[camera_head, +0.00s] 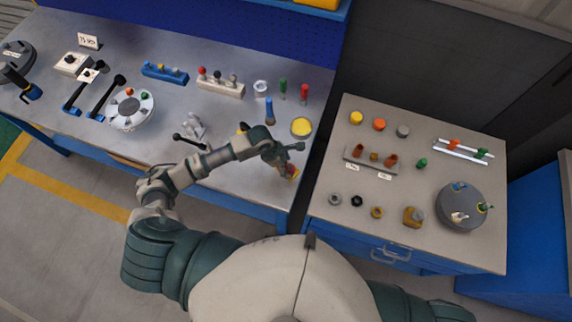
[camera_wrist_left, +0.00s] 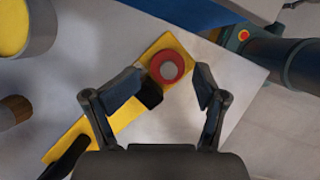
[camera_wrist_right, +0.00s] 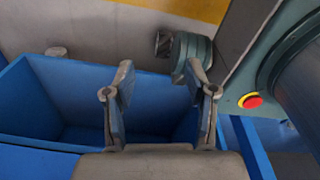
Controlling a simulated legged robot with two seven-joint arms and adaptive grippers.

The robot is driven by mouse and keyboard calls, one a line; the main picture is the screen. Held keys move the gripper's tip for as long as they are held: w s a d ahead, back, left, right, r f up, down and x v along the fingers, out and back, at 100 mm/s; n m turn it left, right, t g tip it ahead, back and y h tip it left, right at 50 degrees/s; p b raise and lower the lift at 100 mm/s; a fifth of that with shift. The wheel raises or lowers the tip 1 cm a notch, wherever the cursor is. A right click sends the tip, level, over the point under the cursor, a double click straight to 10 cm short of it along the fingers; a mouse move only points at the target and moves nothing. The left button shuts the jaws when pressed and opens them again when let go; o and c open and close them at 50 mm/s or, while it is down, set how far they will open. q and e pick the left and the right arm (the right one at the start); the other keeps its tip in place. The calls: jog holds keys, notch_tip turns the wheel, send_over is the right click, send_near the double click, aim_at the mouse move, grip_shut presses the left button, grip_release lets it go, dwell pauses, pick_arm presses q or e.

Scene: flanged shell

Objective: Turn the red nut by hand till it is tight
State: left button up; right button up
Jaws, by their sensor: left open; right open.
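The red nut (camera_wrist_left: 167,66) is a round red ring around a grey centre, at the end of a yellow bar (camera_wrist_left: 148,54) in the left wrist view. In the head view it shows small at the bench's front right corner (camera_head: 294,170), partly covered by my left gripper (camera_head: 287,160). My left gripper (camera_wrist_left: 167,78) is open, with one finger on each side of the nut in the picture. I see a gap at both fingers, and cannot tell the height between them and the nut. My right gripper (camera_wrist_right: 160,84) is open and empty in the right wrist view.
The metal bench (camera_head: 230,170) carries a yellow-topped cylinder (camera_head: 301,127), upright pegs and a grey lever part (camera_head: 190,132) near my left arm. A second table (camera_head: 330,225) on the right holds small parts. A blue open bin (camera_wrist_right: 70,95) lies beyond my right gripper.

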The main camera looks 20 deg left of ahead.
pick_arm(q)
jog(key=shift+s+d+f, duration=0.1)
jog(key=shift+d+f, duration=0.3)
jog(key=shift+d, duration=0.4)
jog(key=shift+c, duration=0.2)
jog(key=shift+r, duration=0.1)
jog(key=c, duration=0.4)
jog(key=shift+a, duration=0.35)
jog(key=shift+c, duration=1.3)
jog(key=shift+a, duration=0.2)
jog(key=o, duration=0.7)
jog(key=shift+a, duration=0.15)
jog(key=shift+r, duration=0.45)
jog(key=v, duration=1.1)
jog(key=shift+a, duration=0.25)
pick_arm(e)
jog(key=shift+d+f, duration=0.1)
jog(key=shift+d, duration=0.4)
pick_arm(q)
jog(key=shift+d+f, duration=0.1)
